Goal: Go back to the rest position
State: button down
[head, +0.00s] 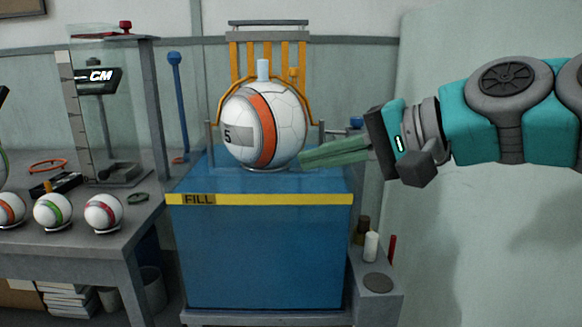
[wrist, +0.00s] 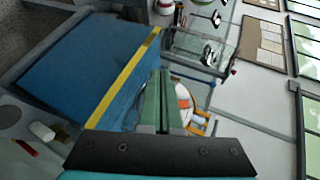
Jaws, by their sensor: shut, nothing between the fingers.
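My gripper (head: 303,160) is shut and empty, its green fingers pointing left beside the big ball in the head view. In the wrist view the shut fingers (wrist: 157,75) reach up the middle of the picture. The white ball (head: 265,125) with an orange band and a grey patch marked 5 sits on top of the blue press box (head: 262,245), under an orange frame (head: 270,62). The fingertips are close to the ball's lower right side; I cannot tell whether they touch. In the wrist view the ball (wrist: 183,98) is partly hidden behind the fingers.
A grey table (head: 80,245) at the left holds several smaller balls, an orange ring (head: 48,165) and a clear measuring stand (head: 110,120). A grey side stand (head: 378,300) at the box's right bears a white cylinder (head: 371,246) and a red stick. The wall area at the right is free.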

jog(key=s+f+n+g+h, duration=0.2)
jog(key=s+f+h, duration=0.15)
jog(key=f, duration=0.75)
jog(key=s+f+n+g+h, duration=0.1)
jog(key=s+f+g+h, duration=0.25)
jog(key=f, duration=0.85)
jog(key=s+d+f+n+g+h+p, duration=0.1)
jog(key=s+d+f+n+g+h, duration=0.1)
jog(key=s+d+f, duration=0.9)
notch_tip(320, 180, down, 2)
jog(key=s+g+h, duration=0.1)
jog(key=s+h, duration=0.1)
jog(key=shift+s+d+f+h, duration=0.15)
jog(key=shift+s+f+h, duration=0.05)
jog(key=shift+s+h, duration=0.1)
